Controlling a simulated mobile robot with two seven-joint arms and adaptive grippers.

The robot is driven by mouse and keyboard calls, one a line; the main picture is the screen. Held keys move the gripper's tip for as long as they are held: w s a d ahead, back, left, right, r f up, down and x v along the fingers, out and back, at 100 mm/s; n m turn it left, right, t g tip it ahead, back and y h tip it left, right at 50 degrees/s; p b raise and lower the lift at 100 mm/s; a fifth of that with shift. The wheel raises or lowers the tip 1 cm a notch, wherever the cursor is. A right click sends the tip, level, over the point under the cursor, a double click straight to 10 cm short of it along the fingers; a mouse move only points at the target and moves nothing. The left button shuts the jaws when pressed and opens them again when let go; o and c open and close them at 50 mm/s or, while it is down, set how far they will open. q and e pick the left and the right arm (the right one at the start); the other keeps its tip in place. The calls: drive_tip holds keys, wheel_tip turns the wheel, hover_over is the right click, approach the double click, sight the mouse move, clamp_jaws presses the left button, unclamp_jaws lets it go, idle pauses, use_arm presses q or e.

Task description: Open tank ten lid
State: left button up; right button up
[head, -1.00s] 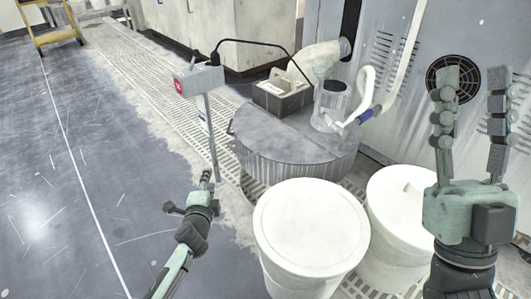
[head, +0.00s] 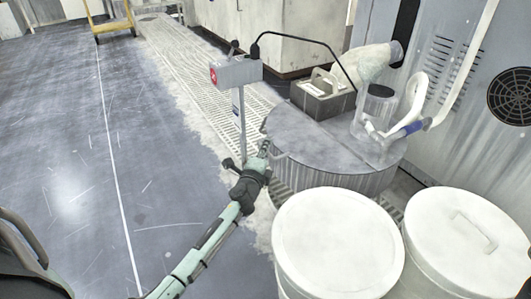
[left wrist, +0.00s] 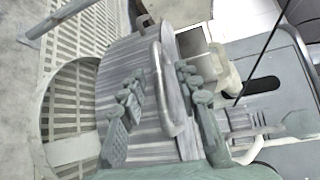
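The round grey tank (head: 335,180) has a flat grey lid (head: 300,132) with a handle at its near left edge. My left gripper (head: 264,149) is at that edge, close to the handle. In the left wrist view the lid's curved metal handle (left wrist: 160,88) shows between the two spread fingers of my left gripper (left wrist: 163,100). The fingers look apart from the handle, with space on both sides. The lid lies flat and closed. No number on the tank is readable. My right gripper is not in the head view.
A grey box on a post (head: 237,72) with a red mark stands just left of the tank. Two white lidded drums (head: 338,240) stand in front. A grey caddy (head: 322,95) and a clear pipe sit on the tank's back part. The floor at left is clear.

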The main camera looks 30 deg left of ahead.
use_arm(q)
clamp_jaws()
idle(0.3)
